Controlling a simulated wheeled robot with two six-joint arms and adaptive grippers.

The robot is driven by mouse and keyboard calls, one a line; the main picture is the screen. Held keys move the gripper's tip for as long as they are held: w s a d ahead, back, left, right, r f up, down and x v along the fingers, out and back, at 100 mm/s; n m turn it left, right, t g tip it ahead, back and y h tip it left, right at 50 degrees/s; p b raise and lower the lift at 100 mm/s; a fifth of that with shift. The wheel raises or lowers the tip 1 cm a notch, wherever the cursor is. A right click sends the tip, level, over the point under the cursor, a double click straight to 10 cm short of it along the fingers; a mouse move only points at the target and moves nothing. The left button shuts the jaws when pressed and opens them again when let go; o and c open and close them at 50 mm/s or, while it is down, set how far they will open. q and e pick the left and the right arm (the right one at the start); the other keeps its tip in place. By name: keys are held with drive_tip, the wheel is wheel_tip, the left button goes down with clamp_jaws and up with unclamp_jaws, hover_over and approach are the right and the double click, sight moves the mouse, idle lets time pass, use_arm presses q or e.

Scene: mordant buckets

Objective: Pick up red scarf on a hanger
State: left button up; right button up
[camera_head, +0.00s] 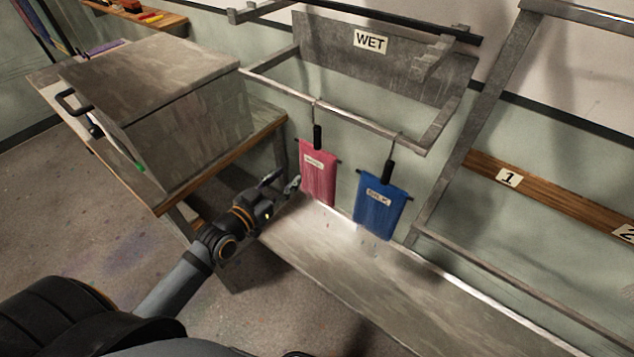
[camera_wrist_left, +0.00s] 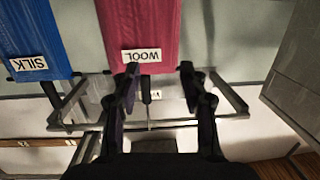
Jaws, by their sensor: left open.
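The red scarf (camera_head: 318,178) hangs from a rail on a hanger with a black grip (camera_head: 317,136) and a wire hook. It carries a pale label, which reads WOOL in the left wrist view. My left gripper (camera_head: 283,185) is open, just left of the scarf and lower than the hanger grip in the head view. In the left wrist view the scene appears upside down; the red scarf (camera_wrist_left: 155,25) is at the top. The black hanger grip (camera_wrist_left: 146,90) shows between the open fingers (camera_wrist_left: 158,78), with a gap on both sides. My right gripper is out of view.
A blue scarf (camera_head: 380,207), labelled SILK in the left wrist view, hangs right of the red one. The metal rail (camera_head: 350,123) runs above both, under a WET sign (camera_head: 370,41). A grey box (camera_head: 165,105) on a bench stands left. A metal trough (camera_head: 330,250) lies below.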

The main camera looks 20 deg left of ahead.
use_arm(q)
drive_tip(key=h, duration=0.2)
approach(315, 146)
drive_tip(key=d, duration=0.1)
drive_tip(key=shift+m+t, duration=0.4)
drive_tip(key=b+x, duration=0.1)
drive_tip(key=x, duration=0.1)
drive_tip(key=b+x, duration=0.1)
drive_tip(key=x, duration=0.1)
drive_tip(key=shift+f+b, duration=0.25)
drive_tip(key=shift+b, duration=0.05)
drive_tip(key=shift+w+d, duration=0.15)
drive_tip(key=shift+w, duration=0.25)
drive_tip(key=shift+a+p+x, duration=0.15)
drive_tip(key=shift+p+x, duration=0.1)
drive_tip(key=shift+x, duration=1.1)
drive_tip(key=shift+a+p+x, duration=0.15)
drive_tip(key=shift+p+x, duration=0.1)
drive_tip(key=shift+x, duration=1.1)
clamp_jaws()
